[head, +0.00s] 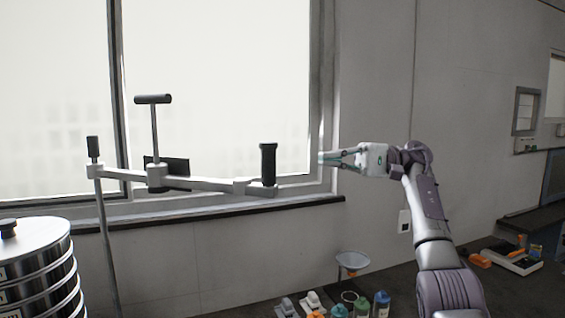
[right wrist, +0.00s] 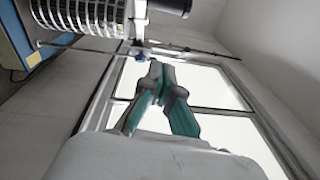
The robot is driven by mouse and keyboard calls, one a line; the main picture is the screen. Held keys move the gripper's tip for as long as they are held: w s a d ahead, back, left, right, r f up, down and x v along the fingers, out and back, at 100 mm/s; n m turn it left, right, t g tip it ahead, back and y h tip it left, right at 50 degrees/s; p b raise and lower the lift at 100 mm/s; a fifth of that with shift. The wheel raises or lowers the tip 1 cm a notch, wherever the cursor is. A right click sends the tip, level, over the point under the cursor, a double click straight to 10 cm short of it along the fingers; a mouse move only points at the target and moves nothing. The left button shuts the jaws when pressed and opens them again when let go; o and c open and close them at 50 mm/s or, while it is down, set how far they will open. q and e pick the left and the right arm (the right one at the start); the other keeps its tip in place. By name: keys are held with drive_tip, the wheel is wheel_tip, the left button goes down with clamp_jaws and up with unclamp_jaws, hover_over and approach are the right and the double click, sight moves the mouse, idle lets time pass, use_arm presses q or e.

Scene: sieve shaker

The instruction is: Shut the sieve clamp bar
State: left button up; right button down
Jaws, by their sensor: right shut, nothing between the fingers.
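The grey clamp bar (head: 205,184) runs from a thin upright post (head: 106,245) out to the right, in front of the window. It carries a T-handled screw (head: 154,125) and, near its right end, an upright black grip (head: 268,163). The metal sieve stack (head: 38,262) is at the lower left, and the bar's free end points away from it. My right gripper (head: 322,158) is to the right of the black grip, apart from it in the picture. Its fingers (right wrist: 160,78) are closed and empty in the right wrist view. My left gripper is out of view.
A window with a sill (head: 235,210) is behind the bar. Below are a pale funnel (head: 352,260), several small bottles and other items on a dark bench. Other lab items lie at the far right.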

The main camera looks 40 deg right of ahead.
drive_tip(key=s+a+n+p, duration=0.1)
drive_tip(key=a+p, duration=0.2)
drive_tip(key=a, duration=0.8)
drive_tip(key=shift+a+r+g+h, duration=0.25)
drive_tip(key=shift+a+g+h, duration=0.05)
drive_tip(key=shift+a, duration=0.1)
